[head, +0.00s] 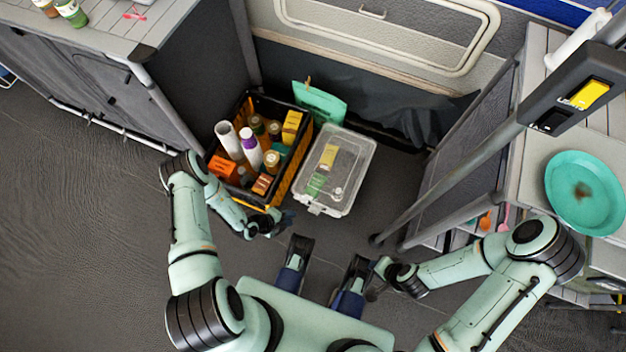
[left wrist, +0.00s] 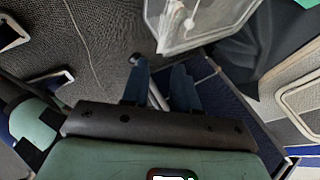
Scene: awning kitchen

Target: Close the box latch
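The box (head: 352,187) is a clear plastic container with a translucent lid, on the floor near the middle of the head view. Its lid looks down. A small pale latch (head: 315,210) sticks out at its near edge; its exact angle is hard to tell. My left gripper (head: 280,222) is in front of and left of that edge, apart from the box. In the left wrist view the box (left wrist: 222,22) is at the top, beyond the two separated blue fingers (left wrist: 162,76). They are open and empty. My right gripper (head: 374,290) is low near my base, its fingers unclear.
A black and yellow crate (head: 294,180) full of bottles and packets stands left of the box. A green bag (head: 320,101) is behind. A table leg (head: 408,212) and a shelf with a teal plate (head: 600,205) stand right. Dark floor at the left is clear.

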